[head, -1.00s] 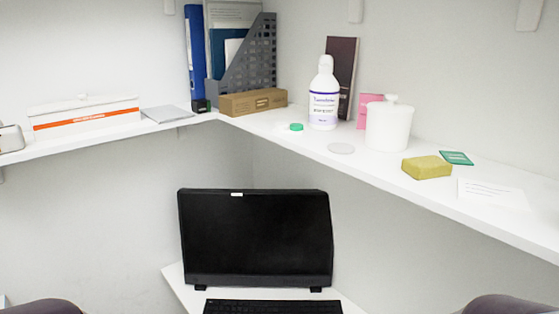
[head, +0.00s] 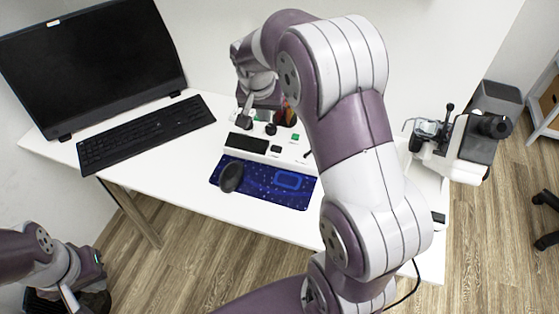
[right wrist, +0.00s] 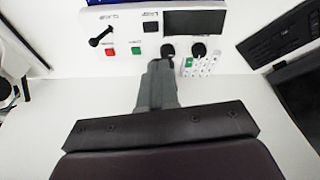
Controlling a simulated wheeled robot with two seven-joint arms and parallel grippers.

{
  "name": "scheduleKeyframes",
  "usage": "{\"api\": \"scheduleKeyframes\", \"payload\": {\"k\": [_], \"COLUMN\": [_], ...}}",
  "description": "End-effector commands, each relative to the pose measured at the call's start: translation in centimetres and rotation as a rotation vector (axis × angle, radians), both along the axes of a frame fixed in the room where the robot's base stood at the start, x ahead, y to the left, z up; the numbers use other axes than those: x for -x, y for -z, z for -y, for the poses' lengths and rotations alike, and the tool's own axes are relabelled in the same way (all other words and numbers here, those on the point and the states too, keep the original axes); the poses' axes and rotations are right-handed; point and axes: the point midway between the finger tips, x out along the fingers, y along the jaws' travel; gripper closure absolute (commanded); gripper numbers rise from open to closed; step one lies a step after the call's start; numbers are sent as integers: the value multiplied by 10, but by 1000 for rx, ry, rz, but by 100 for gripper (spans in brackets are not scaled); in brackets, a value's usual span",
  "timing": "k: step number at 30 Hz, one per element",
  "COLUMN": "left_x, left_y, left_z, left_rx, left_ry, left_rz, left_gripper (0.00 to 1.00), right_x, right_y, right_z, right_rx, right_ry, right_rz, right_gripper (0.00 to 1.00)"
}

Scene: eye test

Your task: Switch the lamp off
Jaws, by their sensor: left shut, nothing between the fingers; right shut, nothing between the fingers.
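A white control panel (head: 262,160) lies on the desk with a dark display (head: 248,143), a green button (head: 295,137), black knobs and a lever. The right wrist view shows the panel (right wrist: 123,32) closer, with a black lever switch (right wrist: 101,37), a red button (right wrist: 111,53), a green button (right wrist: 136,50) and two black knobs (right wrist: 199,49). My right gripper (head: 247,112) is shut and empty at the panel's far edge; its fingertips (right wrist: 160,66) are close to one knob, contact unclear. My left gripper (head: 68,297) is shut and empty at lower left, away from the desk. I cannot identify a lamp.
A monitor (head: 90,62) and keyboard (head: 146,133) are on the left. A mouse (head: 231,177) rests on a blue mat (head: 262,186) in front of the panel. A microscope-like device (head: 465,145) is at the right. My right arm hides the desk's middle right.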

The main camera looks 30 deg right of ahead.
Motion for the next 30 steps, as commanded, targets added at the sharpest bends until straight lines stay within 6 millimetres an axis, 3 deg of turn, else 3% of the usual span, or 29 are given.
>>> {"api": "scheduleKeyframes", "payload": {"k": [1,5,16,20,30], "left_x": [0,-1,0,0,0], "left_y": [-2,-2,-1,-1,0], "left_z": [0,0,0,0,0], "left_rx": [0,0,0,0,0], "left_ry": [0,0,0,0,0], "left_rz": [1,1,1,1,1], "left_gripper": [100,100,100,100,100], "right_x": [-4,1,0,-4,-19], "right_y": [-8,-8,-2,17,87], "right_z": [3,3,4,8,24], "right_rx": [-1,-14,-16,-16,-17], "right_ry": [59,150,154,152,152], "right_rz": [15,14,16,14,14], "right_gripper": [100,100,100,100,100]}}
